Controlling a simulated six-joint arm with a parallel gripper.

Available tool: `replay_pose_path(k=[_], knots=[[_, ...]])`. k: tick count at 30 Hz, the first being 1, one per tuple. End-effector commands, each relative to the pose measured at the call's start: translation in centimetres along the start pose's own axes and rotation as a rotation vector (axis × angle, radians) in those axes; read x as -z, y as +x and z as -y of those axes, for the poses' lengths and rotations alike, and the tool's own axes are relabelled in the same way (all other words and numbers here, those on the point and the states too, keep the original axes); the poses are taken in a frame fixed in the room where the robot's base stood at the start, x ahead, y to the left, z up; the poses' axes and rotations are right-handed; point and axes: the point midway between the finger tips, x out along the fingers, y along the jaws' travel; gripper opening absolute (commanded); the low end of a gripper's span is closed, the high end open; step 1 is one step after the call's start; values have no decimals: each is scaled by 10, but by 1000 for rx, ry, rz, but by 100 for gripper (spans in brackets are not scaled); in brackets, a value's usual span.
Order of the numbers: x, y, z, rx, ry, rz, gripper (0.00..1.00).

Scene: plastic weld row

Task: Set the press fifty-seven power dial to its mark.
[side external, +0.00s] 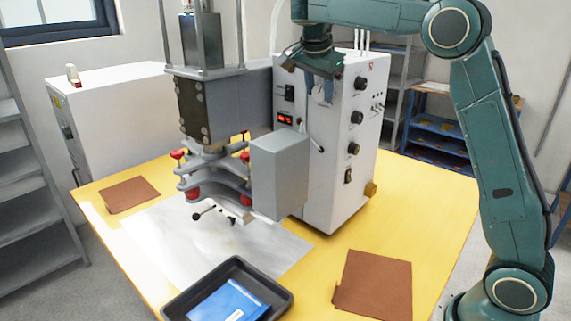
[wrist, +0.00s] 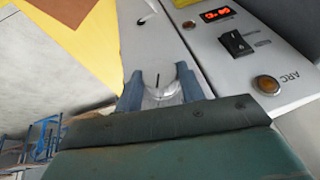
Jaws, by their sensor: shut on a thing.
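The press (side external: 330,190) is a light grey cabinet with a welding head on its left, standing on a yellow table. My gripper (side external: 321,92) is at the upper part of its front panel, pointing down. In the wrist view, the two blue fingers of my gripper (wrist: 162,86) are shut on a pale, rounded dial (wrist: 162,97), one on each side. A short black pointer line shows on top of the dial, running nearly straight up the picture. I take it for the power dial; its scale, mark and label cannot be made out.
Near the dial are a red display (wrist: 217,15), a black rocker switch (wrist: 236,43) and an amber ARC lamp (wrist: 268,85). A grey box (side external: 279,175) juts out before the panel. A black tray (side external: 180,305) and brown sheets (side external: 374,285) lie on the table.

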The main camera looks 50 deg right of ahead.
Motion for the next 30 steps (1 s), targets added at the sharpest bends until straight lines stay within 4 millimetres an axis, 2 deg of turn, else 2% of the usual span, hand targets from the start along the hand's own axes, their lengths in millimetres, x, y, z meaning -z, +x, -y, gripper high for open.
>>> replay_pose_path(k=[25, 26, 28, 30], knots=[[0, 1, 0, -38, -15, -1, 16], [0, 1, 0, -38, -15, -1, 43], [0, 1, 0, -38, -14, -1, 57], [0, 1, 0, -37, -14, -1, 60]])
